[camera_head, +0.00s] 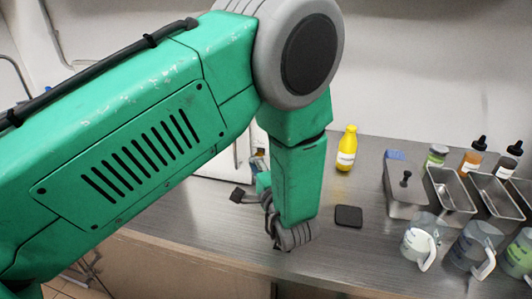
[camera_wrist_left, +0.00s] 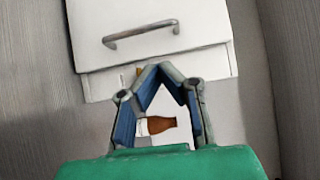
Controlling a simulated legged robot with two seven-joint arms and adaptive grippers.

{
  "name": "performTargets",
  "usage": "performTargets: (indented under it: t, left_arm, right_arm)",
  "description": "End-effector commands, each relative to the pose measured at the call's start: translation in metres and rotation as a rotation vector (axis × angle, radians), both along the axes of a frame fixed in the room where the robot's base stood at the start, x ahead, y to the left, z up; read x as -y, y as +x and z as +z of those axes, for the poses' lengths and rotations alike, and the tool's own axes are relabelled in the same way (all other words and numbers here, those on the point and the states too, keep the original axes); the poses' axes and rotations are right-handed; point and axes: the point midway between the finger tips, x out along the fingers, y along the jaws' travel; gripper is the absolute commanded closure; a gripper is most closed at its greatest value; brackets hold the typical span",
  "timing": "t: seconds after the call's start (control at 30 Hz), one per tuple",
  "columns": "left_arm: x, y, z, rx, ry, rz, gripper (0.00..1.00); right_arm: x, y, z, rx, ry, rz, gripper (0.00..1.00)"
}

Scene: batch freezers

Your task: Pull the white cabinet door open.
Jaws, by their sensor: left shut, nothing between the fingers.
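The white cabinet door (camera_wrist_left: 150,25) shows at the top of the left wrist view, with a grey bar handle (camera_wrist_left: 143,34) across it. The door looks closed. My left gripper (camera_wrist_left: 157,68) is shut, its fingertips meeting just below the door's lower part in the picture, apart from the handle. In the head view my left gripper (camera_head: 241,195) is small and partly hidden behind my green arm, low over the counter. The white cabinet (camera_head: 212,160) there is mostly hidden by that arm. My right gripper is not in view.
A brown bottle (camera_wrist_left: 160,126) shows through the gap behind my fingers, not held. On the metal counter (camera_head: 340,255) stand a yellow bottle (camera_head: 346,148), a black pad (camera_head: 348,216), metal trays (camera_head: 450,190), and clear jugs (camera_head: 421,240) at the right.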

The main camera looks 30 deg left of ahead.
Motion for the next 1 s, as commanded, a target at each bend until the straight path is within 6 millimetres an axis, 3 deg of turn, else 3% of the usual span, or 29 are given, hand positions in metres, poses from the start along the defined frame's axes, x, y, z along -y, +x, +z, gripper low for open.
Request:
performTargets:
  t: [0.3, 0.5, 1.0]
  left_arm:
    - [-0.045, 0.039, 0.000, -0.001, -0.003, 0.002, 1.00]
    - [-0.064, 0.054, 0.000, 0.000, -0.003, -0.001, 1.00]
    - [-0.070, 0.059, -0.001, -0.001, -0.002, -0.002, 1.00]
  right_arm:
    - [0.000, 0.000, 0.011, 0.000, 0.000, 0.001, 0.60]
    - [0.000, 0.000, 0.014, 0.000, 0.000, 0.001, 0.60]
    - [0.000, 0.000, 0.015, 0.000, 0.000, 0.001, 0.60]
